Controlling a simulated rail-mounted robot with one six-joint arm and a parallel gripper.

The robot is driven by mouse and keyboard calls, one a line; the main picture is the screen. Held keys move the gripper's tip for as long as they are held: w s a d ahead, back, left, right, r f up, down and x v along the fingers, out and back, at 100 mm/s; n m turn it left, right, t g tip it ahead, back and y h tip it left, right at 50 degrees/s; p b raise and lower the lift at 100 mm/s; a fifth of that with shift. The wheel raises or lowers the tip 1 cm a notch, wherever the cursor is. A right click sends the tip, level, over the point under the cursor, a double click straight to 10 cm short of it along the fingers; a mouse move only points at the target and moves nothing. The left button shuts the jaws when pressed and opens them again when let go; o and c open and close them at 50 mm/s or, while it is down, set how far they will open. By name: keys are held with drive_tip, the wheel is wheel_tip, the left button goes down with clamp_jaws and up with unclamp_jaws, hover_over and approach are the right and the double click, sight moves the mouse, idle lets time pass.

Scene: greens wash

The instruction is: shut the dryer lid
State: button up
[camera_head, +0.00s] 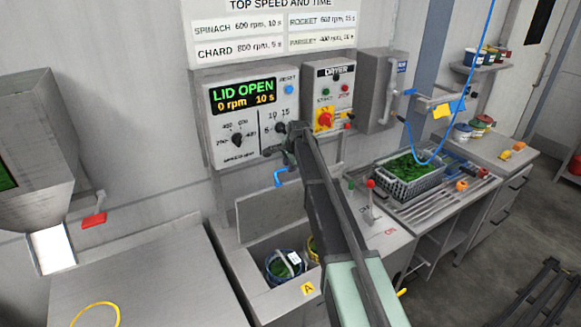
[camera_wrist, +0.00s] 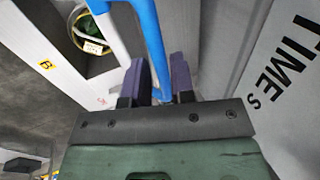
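The dryer lid (camera_head: 270,217) stands raised at the back of the open dryer well, and the display reads LID OPEN. A blue handle (camera_head: 279,177) sticks out at the lid's top edge. My gripper (camera_head: 284,152) is at this handle, partly hidden by my own arm in the head view. In the wrist view the blue handle (camera_wrist: 148,30) runs down between the two dark purple fingers of my gripper (camera_wrist: 160,78). The bar fills the narrow gap, so the fingers look shut on it. A basket of greens (camera_head: 285,266) sits in the well.
The control panel (camera_head: 244,118) is on the wall behind. A red-knobbed lever (camera_head: 370,184) and a grey crate of greens (camera_head: 410,182) are to the right.

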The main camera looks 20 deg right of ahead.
clamp_jaws()
